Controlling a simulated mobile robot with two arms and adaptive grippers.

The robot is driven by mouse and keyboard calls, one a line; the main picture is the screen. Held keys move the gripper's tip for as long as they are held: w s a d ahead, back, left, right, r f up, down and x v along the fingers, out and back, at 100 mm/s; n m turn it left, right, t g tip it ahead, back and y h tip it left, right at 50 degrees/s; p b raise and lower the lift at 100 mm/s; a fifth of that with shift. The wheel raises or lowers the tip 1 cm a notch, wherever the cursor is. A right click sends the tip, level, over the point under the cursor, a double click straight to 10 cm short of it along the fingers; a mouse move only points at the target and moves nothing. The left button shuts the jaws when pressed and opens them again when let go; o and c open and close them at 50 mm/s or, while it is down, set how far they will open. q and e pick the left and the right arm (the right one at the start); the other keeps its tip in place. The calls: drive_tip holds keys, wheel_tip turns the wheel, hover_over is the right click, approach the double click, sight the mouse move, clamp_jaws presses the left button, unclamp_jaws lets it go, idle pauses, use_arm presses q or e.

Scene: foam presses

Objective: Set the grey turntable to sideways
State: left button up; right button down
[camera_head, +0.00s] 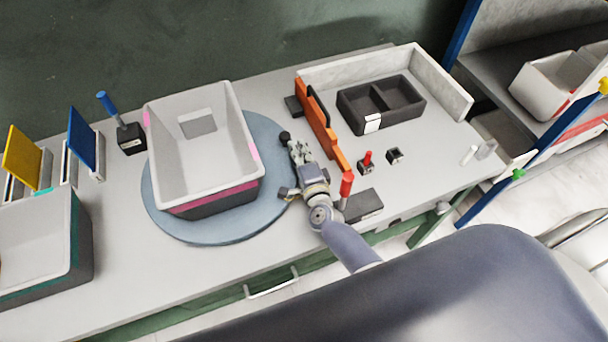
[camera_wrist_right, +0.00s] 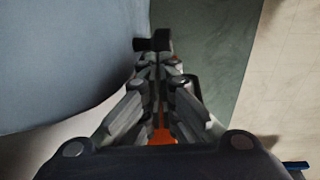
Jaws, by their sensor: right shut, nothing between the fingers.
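The grey turntable (camera_head: 262,135) is a round blue-grey disc on the bench. A black knob (camera_head: 284,137) sits at the disc's right edge. My right gripper (camera_head: 294,146) is shut and empty at that edge, fingertips close to the knob. The right wrist view shows the disc (camera_wrist_right: 60,60) on the left and the black knob (camera_wrist_right: 153,41) by the fingertips; I cannot tell whether they touch. My left gripper is out of view.
An orange upright barrier (camera_head: 318,122) stands close right of my right gripper. Beyond it are a black divided tray (camera_head: 382,104) and small red-topped parts (camera_head: 367,162). A second grey bin (camera_head: 40,240), yellow and blue flaps, and a blue-handled lever (camera_head: 118,122) are left.

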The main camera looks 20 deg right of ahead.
drive_tip(key=s, duration=0.7)
drive_tip(key=s+r, duration=0.1)
drive_tip(key=s, duration=0.3)
drive_tip(key=shift+a+r, duration=0.1)
drive_tip(key=shift+a, duration=0.3)
drive_tip(key=shift+s, duration=0.15)
drive_tip(key=shift+a+r, duration=0.1)
drive_tip(key=s+a+r+n+g+y, duration=0.2)
drive_tip(key=s+a+n+g+y, duration=0.6)
drive_tip(key=n, duration=0.6)
drive_tip(key=s+d+n+g+h, duration=0.5)
drive_tip(key=s+d+n+h, duration=0.2)
drive_tip(key=s+d, duration=0.5)
wheel_tip(320, 180, down, 28)
drive_tip(key=s+a+g+b, duration=0.1)
drive_tip(key=s+b, duration=0.1)
drive_tip(key=s+d+f+g+b, duration=0.1)
drive_tip(key=s+d+f+b, duration=0.1)
drive_tip(key=s+f, duration=1.5)
wheel_tip(320, 180, down, 2)
drive_tip(key=shift+s+d+f+g, duration=0.15)
drive_tip(key=shift+d+f+g, duration=0.05)
drive_tip(key=shift+d+g, duration=0.25)
